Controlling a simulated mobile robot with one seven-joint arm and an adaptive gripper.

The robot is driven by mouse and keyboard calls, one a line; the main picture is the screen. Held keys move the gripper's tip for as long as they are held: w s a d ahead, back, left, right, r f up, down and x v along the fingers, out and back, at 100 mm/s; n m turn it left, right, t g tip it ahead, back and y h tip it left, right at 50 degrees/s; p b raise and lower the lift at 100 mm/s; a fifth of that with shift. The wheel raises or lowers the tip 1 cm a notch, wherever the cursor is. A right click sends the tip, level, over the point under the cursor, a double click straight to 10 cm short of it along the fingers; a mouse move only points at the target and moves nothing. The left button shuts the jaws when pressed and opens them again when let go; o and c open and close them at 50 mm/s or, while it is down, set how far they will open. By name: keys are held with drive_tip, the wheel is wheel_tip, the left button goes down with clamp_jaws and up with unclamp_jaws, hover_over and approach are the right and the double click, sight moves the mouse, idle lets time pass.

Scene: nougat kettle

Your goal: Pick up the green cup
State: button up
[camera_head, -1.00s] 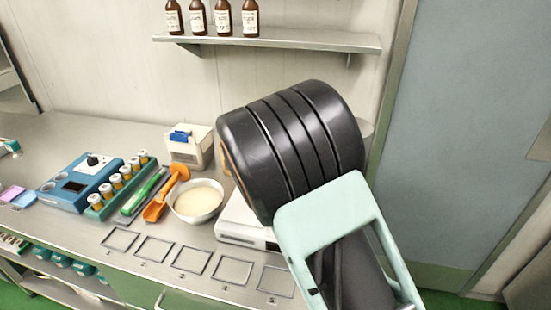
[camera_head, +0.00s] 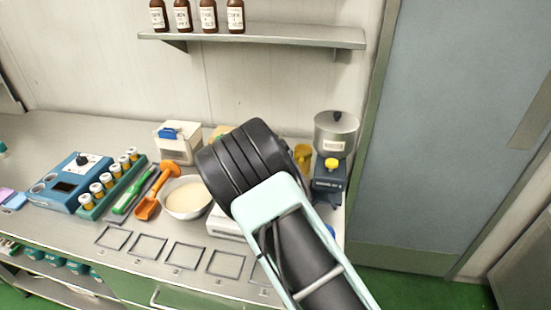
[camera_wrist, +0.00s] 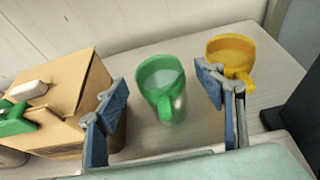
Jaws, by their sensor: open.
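The green cup (camera_wrist: 163,87) stands on the counter in the wrist view, its opening showing and its handle toward me. My gripper (camera_wrist: 165,103) is open, with one blue-grey finger to the left of the cup and one to its right. The cup shows in the gap between the fingers, and I cannot tell how far it is from them. In the head view my own arm hides the cup and the gripper's fingers.
A yellow cup (camera_wrist: 231,52) stands just right of the green cup, close behind the right finger. A cardboard box (camera_wrist: 68,92) is close on the left. A grinder (camera_head: 331,150) stands at the counter's right end. A bowl of powder (camera_head: 187,198) is left of my arm.

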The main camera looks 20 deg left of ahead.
drive_tip(key=shift+p+x, duration=0.3)
drive_tip(key=shift+x, duration=1.1)
drive_tip(key=shift+c, duration=0.4)
drive_tip(key=shift+r, duration=0.1)
drive_tip(key=c, duration=1.4)
drive_tip(key=shift+o, duration=0.2)
